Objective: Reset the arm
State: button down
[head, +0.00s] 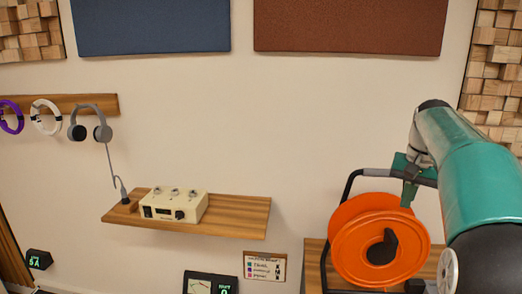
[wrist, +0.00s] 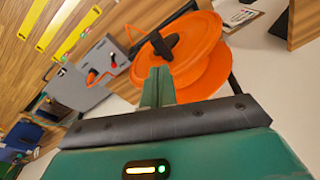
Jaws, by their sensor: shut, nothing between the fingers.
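My gripper (head: 410,178) is at the right of the head view, at the end of my teal arm. It appears in front of the upper part of an orange cable reel (head: 350,235) on a dark frame. In the wrist view my gripper's green fingers (wrist: 158,78) are together with nothing between them. The orange reel (wrist: 205,40) shows just beyond the fingertips there. I cannot tell whether the fingers touch the reel or its frame.
Headphones (head: 90,125) hang from a wall rail at left. A wooden surface (head: 313,262) is under the reel.

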jog(key=s+a+f+n+t, duration=0.1)
jog(key=s+a+n, duration=0.1)
jog(key=s+a, duration=0.5)
jog(key=s+a+f+n+t, duration=0.15)
jog(key=s+a, duration=0.25)
jog(key=a, duration=0.6)
jog(key=s+a+f+n+t, duration=0.1)
jog(key=s+a+f, duration=0.3)
jog(key=s, duration=0.2)
jog(key=s+a+f+n, duration=0.2)
jog(key=s+a+f, duration=0.2)
jog(key=s, duration=0.2)
jog(key=shift+f+t, duration=0.35)
jog(key=shift+f, duration=0.05)
